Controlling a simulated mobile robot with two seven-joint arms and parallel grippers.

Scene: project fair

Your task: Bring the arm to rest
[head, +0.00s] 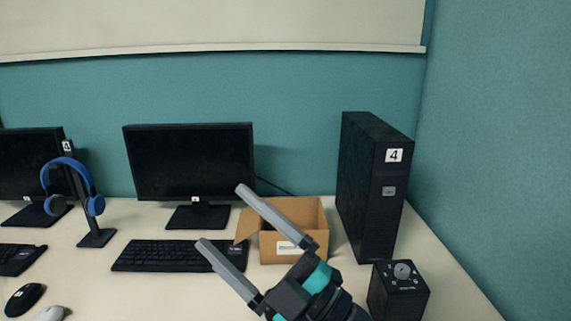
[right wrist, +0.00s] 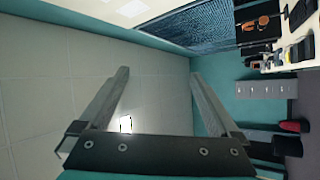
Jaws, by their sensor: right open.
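My right gripper (head: 222,217) reaches in from the bottom of the head view, above the desk (head: 150,287). Its two grey fingers are spread apart with nothing between them. It stands in front of an open cardboard box (head: 292,248) and hides part of it; I cannot tell how far apart they are. In the right wrist view the open fingers (right wrist: 157,72) point toward the ceiling panels and wall, with empty air between them. My left gripper is not in view.
A keyboard (head: 180,256) and monitor (head: 190,163) stand left of the box. A black tower (head: 372,188) marked 4 and a small black box (head: 398,292) stand right. Blue headphones hang on a stand (head: 94,236). Mice (head: 24,299) lie front left. The side wall (head: 505,150) bounds the right.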

